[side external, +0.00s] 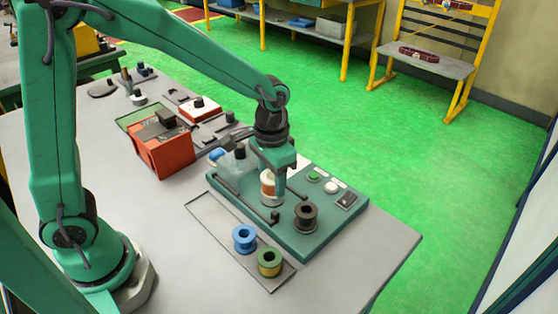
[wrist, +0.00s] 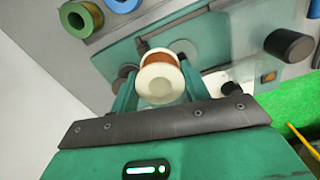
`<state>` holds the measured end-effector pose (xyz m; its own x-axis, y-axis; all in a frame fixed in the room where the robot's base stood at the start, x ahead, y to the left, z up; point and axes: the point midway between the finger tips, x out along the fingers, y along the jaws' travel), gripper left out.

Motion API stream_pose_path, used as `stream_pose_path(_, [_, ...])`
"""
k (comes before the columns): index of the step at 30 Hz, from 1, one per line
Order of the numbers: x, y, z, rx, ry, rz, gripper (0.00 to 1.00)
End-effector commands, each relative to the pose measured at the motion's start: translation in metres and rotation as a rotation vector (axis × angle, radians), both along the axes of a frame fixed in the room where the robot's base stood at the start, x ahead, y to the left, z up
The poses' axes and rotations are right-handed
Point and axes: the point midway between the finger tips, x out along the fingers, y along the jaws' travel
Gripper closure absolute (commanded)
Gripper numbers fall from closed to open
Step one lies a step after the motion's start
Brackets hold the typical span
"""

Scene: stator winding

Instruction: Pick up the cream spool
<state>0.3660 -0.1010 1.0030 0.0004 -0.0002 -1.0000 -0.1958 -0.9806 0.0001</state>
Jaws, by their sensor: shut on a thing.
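The cream spool (side external: 267,188) has pale flanges and a copper-brown winding. It stands upright over the teal panel in the side external view. In the wrist view the cream spool (wrist: 160,80) sits between my two green fingers, with its pale round end towards the camera. My gripper (side external: 274,184) points down over the panel and is shut on the cream spool. It also shows in the wrist view (wrist: 155,92). One finger hides part of the spool in the side external view. I cannot tell whether the spool touches the panel.
On the teal panel (side external: 320,234) are a dark brown spool (side external: 306,216), dark bars and buttons. A blue spool (side external: 244,238) and a green-yellow spool (side external: 269,262) stand on a grey tray (side external: 208,213) in front. An orange box (side external: 160,152) stands left. The table's right front is clear.

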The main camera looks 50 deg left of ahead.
Motion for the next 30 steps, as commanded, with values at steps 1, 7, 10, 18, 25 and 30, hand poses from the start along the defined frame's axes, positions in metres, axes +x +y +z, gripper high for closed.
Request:
stream_pose_path(1, [-0.007, -0.008, 0.007, -0.001, -0.003, -0.006, 0.77])
stream_pose_path(7, [-0.028, -0.033, 0.026, -0.002, -0.003, -0.004, 0.77])
stream_pose_path(10, [-0.037, -0.042, 0.034, 0.000, -0.002, -0.003, 0.77])
stream_pose_path(18, [-0.048, -0.055, 0.044, 0.000, -0.001, 0.001, 0.77])
stream_pose_path(25, [-0.050, -0.057, 0.045, 0.000, 0.000, 0.001, 0.77])
stream_pose_path(30, [-0.050, -0.057, 0.045, 0.000, 0.000, 0.001, 0.77])
